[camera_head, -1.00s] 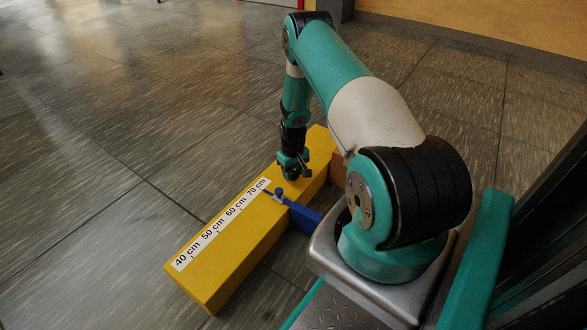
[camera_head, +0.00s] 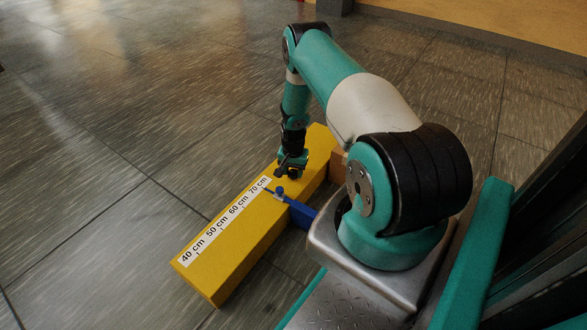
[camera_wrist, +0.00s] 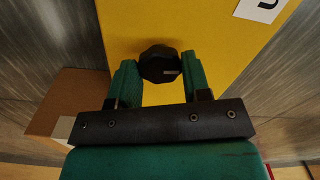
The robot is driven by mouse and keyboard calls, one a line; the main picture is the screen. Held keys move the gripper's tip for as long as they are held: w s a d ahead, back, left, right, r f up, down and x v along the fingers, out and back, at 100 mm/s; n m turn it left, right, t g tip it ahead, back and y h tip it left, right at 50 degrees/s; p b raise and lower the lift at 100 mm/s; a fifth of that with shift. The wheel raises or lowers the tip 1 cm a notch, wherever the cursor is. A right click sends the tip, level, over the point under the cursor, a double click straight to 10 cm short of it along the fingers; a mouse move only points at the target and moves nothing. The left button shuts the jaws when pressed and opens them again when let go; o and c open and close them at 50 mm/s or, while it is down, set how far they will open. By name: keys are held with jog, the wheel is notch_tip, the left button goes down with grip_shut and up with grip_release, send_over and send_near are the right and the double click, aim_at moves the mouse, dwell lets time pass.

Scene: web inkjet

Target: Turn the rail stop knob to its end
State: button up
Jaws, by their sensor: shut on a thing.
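A long yellow rail (camera_head: 235,255) lies on the floor with a white scale strip marked from 40 cm to 70 cm. A dark, lobed knob (camera_wrist: 160,63) on the yellow face shows in the wrist view. My gripper (camera_wrist: 158,72) has its two green fingers on either side of this knob and is shut on it. In the head view my gripper (camera_head: 291,168) is down at the rail beyond the 70 cm mark, and it hides the knob there.
A blue piece with a small blue knob (camera_head: 280,191) sits across the rail near 70 cm, close to my gripper. A brown box (camera_head: 338,166) stands against the rail's right side and also shows in the wrist view (camera_wrist: 75,105). The floor to the left is clear.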

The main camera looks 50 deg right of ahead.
aim_at(293, 172)
jog(key=shift+m, duration=0.6)
jog(key=o, duration=0.9)
jog(key=shift+o, duration=0.2)
notch_tip(293, 172, up, 17)
jog(key=p, duration=0.8)
jog(key=shift+r, duration=0.2)
